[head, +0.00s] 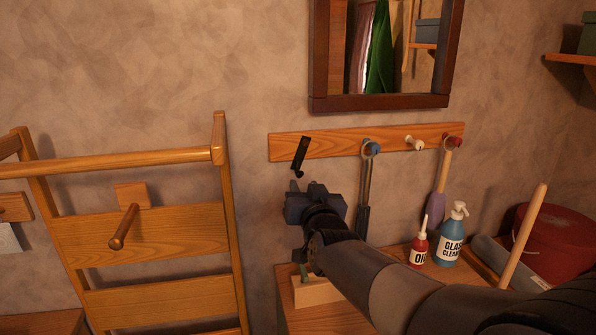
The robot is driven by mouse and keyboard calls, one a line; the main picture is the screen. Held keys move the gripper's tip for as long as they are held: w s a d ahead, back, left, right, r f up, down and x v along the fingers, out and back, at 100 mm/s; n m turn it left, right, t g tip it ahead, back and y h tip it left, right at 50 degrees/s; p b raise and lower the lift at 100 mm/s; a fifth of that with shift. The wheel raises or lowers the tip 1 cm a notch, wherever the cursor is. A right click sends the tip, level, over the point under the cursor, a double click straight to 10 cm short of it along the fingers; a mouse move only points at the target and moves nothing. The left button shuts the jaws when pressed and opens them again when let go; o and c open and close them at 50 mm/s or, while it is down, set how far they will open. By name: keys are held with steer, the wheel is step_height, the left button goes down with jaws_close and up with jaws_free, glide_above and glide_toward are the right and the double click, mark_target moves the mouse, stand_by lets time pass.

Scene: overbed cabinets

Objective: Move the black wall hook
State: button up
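The black wall hook (300,155) is at the left end of a wooden rail (335,142) on the wall. It is tilted, with its upper end leaning to the right and a small curl at its lower end. My gripper (316,192) is just below and slightly right of the hook, seen from behind. A small gap shows between them in the picture; I cannot tell the distance in depth.
Tools hang from the blue (371,147) and red (453,141) pegs; a white peg (414,143) is bare. A mirror (383,103) is above. A cabinet top below holds an oil bottle (419,250) and glass cleaner (451,240). A wooden rack (140,235) stands left.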

mark_target(298, 171)
steer(key=w, duration=0.2)
steer(key=w+a+p, duration=0.1)
steer(key=w, duration=0.5)
steer(key=shift+w+a, duration=0.15)
steer(key=shift+a, duration=0.05)
steer(key=shift+c, duration=0.4)
